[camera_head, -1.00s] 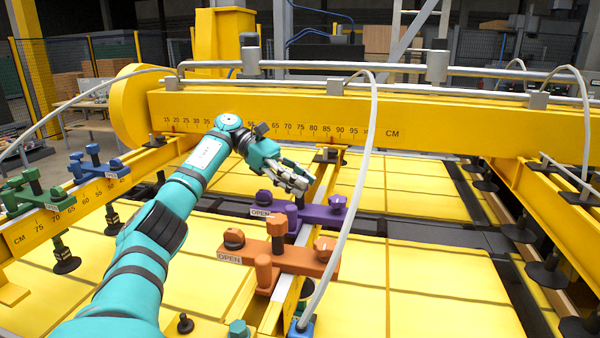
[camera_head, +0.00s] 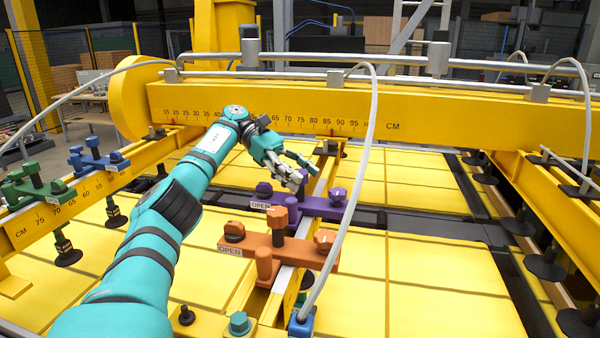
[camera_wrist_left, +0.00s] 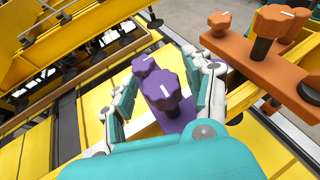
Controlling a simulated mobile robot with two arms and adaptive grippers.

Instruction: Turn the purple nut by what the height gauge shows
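The purple clamp bar (camera_head: 318,207) lies across the yellow rail, with a knob (camera_head: 264,188) by the OPEN label and another knob (camera_head: 338,196) at its right end. My left gripper (camera_head: 298,172) is over its middle, and its fingers mostly hide the nut there. I cannot tell whether a finger touches the nut. I cannot make out a height gauge. My right gripper is not in view.
An orange clamp bar (camera_head: 290,250) stands close in front of the purple one. A grey hose (camera_head: 352,210) arches down past both. The yellow beam (camera_head: 440,125) with a CM scale crosses behind. Blue (camera_head: 92,160) and green (camera_head: 35,188) clamps are at left.

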